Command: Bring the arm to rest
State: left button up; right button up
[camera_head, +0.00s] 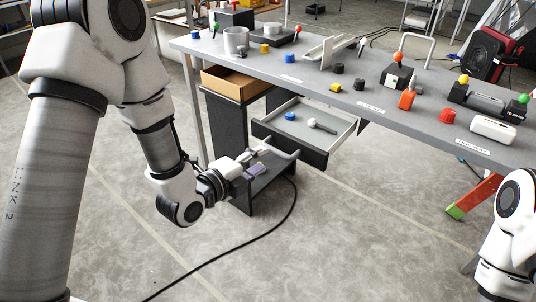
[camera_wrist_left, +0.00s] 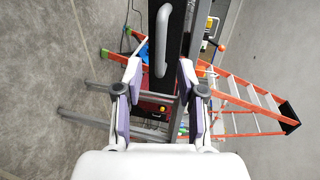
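My left arm comes in from the left in the head view, its gripper (camera_head: 268,162) held out in front of and below the pulled-out drawer (camera_head: 345,140). In the left wrist view the two fingers of this gripper (camera_wrist_left: 159,85) stand wide apart with nothing held between them. A pale grey handle (camera_wrist_left: 162,40) on a dark panel lies ahead of the fingers; I cannot tell its exact distance. Part of my right arm (camera_head: 508,245) shows at the right edge of the head view; its gripper is out of the picture.
The grey table (camera_head: 300,75) holds several small coloured parts. The drawer holds a blue cap (camera_head: 290,116) and a white piece (camera_head: 322,126). An open wooden-coloured tray (camera_head: 235,82) is left of it. A black cable crosses the floor. An orange ladder (camera_wrist_left: 245,105) stands beyond.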

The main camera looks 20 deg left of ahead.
pick_arm(q)
jog(key=shift+s, duration=0.15)
jog(key=s+f+n+g+y, duration=0.1)
jog(key=s+f+n+g, duration=0.3)
jog(key=f, duration=0.7)
jog(key=s+f+m+g+y, duration=0.1)
jog(key=s+f+g, duration=0.1)
jog(key=s+f, duration=0.7)
jog(key=s+a+f+n+g+y, duration=0.2)
jog(key=s+f+n+g, duration=0.2)
jog(key=s+f+n, duration=0.35)
jog(key=s+a+f+n+g+y, duration=0.1)
jog(key=s+a+f+n+g, duration=0.25)
jog(key=s+n, duration=0.6)
notch_tip(320, 180, up, 17)
jog(key=w+n+g+p, duration=0.1)
jog(key=n+p, duration=0.1)
jog(key=p, duration=1.5)
jog(key=shift+w+d+p, duration=0.3)
jog(key=shift+p, duration=0.1)
